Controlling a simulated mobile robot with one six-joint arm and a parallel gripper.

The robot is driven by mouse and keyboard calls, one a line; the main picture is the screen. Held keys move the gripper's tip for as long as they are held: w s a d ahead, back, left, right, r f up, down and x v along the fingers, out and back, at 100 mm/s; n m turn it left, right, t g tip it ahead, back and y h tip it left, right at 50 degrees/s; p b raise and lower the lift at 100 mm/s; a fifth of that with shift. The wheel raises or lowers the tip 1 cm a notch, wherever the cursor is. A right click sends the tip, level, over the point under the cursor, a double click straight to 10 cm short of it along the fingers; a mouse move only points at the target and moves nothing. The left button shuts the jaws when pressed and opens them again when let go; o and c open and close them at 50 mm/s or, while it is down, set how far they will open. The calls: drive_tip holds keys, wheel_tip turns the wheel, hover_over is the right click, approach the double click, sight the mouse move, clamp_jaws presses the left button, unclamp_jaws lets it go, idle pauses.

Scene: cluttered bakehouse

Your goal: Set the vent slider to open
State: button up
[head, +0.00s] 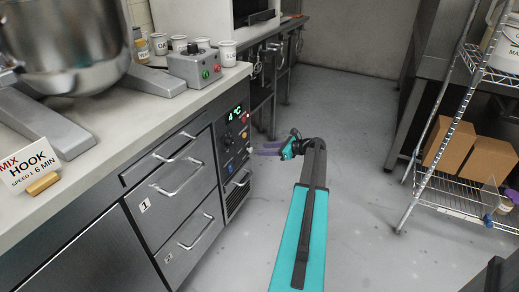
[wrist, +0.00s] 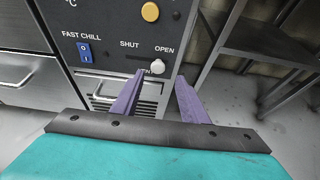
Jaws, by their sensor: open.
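The vent slider's white knob (wrist: 158,66) shows in the wrist view on the dark control panel. It sits below the OPEN label, to the right of the SHUT label. My gripper (wrist: 160,76) is open, its two purple fingers on either side of the knob in the picture. I cannot tell whether either finger touches it. The left finger hides part of the panel and some lettering. In the head view my gripper (head: 264,150) reaches left toward the front of the chiller unit (head: 238,125), and the slider is too small to make out.
A yellow button (wrist: 150,11) is above the slider and a blue FAST CHILL switch (wrist: 85,52) is to its left. A louvred grille (wrist: 104,90) lies below. A dark metal table (wrist: 270,45) stands to the right. A wire rack (head: 440,185) stands beyond open floor.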

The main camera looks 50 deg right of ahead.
drive_tip(key=p+v, duration=0.1)
drive_tip(key=v, duration=0.6)
drive_tip(key=shift+s, duration=0.25)
drive_tip(key=shift+d+r, duration=0.1)
drive_tip(key=shift+r, duration=0.05)
